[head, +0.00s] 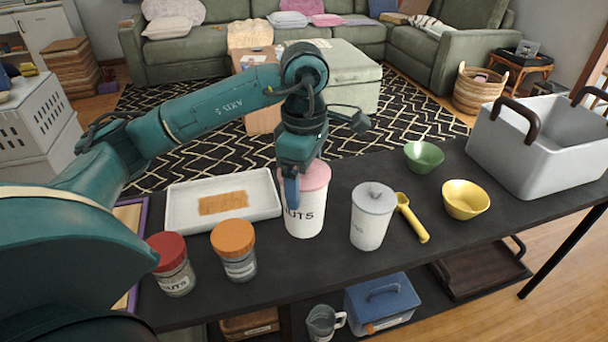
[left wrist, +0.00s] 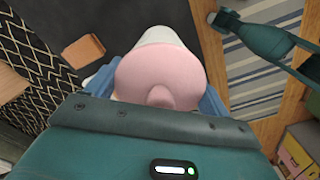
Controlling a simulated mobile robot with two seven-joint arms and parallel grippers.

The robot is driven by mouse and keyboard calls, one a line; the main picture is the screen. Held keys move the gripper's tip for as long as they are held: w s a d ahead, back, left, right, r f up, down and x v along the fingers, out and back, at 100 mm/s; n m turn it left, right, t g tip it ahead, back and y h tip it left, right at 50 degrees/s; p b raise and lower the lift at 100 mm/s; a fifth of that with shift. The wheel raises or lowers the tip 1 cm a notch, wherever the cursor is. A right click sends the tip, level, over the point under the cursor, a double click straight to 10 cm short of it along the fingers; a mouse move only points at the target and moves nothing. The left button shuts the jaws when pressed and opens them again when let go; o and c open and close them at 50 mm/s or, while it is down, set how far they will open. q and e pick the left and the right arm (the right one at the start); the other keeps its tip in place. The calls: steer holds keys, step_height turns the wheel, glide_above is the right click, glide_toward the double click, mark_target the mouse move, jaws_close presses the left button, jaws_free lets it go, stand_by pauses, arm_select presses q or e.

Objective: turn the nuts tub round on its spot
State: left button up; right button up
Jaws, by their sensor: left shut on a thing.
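The nuts tub (head: 309,215) is a white canister with a pink lid and dark lettering that reads "UTS". It stands upright on the dark table. My left gripper (head: 291,190) comes down over it from above and is shut on it; a blue finger covers the start of the lettering. In the left wrist view the round pink lid (left wrist: 150,72) with its knob fills the middle. The left gripper (left wrist: 155,90) has a blue finger on each side of the tub. My right gripper is not seen.
A white tray (head: 180,215) lies left of the tub, with a red-lidded jar (head: 174,273) and an orange-lidded jar (head: 238,262) in front. A grey-lidded canister (head: 370,225) stands close on the right, then a yellow scoop (head: 414,222), yellow bowl (head: 465,200), green bowl (head: 423,157) and grey bin (head: 530,160).

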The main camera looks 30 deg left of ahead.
arm_select(q)
steer(key=n, duration=0.3)
steer(key=shift+n, duration=0.3)
steer(key=n, duration=0.4)
steer(key=shift+r+p, duration=0.1)
steer(key=shift+p, duration=0.3)
